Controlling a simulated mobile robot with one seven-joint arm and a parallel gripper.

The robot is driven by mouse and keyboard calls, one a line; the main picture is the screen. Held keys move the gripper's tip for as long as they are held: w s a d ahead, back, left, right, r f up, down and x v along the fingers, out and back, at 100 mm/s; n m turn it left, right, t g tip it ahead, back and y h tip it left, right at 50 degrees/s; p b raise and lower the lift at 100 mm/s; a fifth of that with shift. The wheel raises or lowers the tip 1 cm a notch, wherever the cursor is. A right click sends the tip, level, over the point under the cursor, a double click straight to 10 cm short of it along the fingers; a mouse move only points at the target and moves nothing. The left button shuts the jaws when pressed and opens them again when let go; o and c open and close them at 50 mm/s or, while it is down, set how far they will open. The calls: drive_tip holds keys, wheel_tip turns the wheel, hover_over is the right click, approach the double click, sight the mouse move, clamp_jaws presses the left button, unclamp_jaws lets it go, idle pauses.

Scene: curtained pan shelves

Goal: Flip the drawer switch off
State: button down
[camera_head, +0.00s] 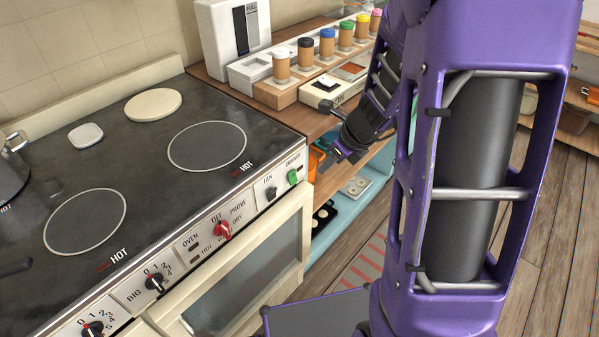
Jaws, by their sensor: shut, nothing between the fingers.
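The drawer switch (293,177) is a small green switch at the right end of the stove's cream front panel. The small lettering above it is hard to read. A black fan switch (271,193) sits just left of it. My gripper (341,150) is to the right of the green switch and higher in the picture, beside the stove's right corner. It is shut and empty, and appears apart from the switch. The green switch is fully in view; its exact tilt is too small to tell.
A red oven knob (222,230) and black burner knobs (155,283) stick out along the panel. Several colour-lidded jars (327,47) stand on a wooden block behind my gripper. Teal shelves (350,205) hold items below. The floor right of the stove is partly clear.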

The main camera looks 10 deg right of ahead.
drive_tip(key=b, duration=0.3)
approach(294, 182)
wheel_tip(294, 182, down, 4)
drive_tip(key=s+d, duration=0.1)
drive_tip(key=s, duration=0.1)
drive_tip(key=w, duration=0.1)
drive_tip(key=w+a+f, duration=0.1)
drive_tip(key=w+a, duration=0.1)
drive_tip(key=w, duration=0.1)
drive_tip(key=shift+a+f, duration=0.25)
drive_tip(key=shift+f, duration=0.15)
drive_tip(key=shift+f, duration=0.1)
drive_tip(key=f+b, duration=0.1)
drive_tip(key=b, duration=0.3)
drive_tip(key=shift+w+t, duration=0.1)
drive_tip(key=shift+t, duration=0.2)
drive_tip(key=shift+a+r+p, duration=0.1)
drive_tip(key=shift+r+p, duration=0.3)
drive_tip(key=shift+r, duration=0.15)
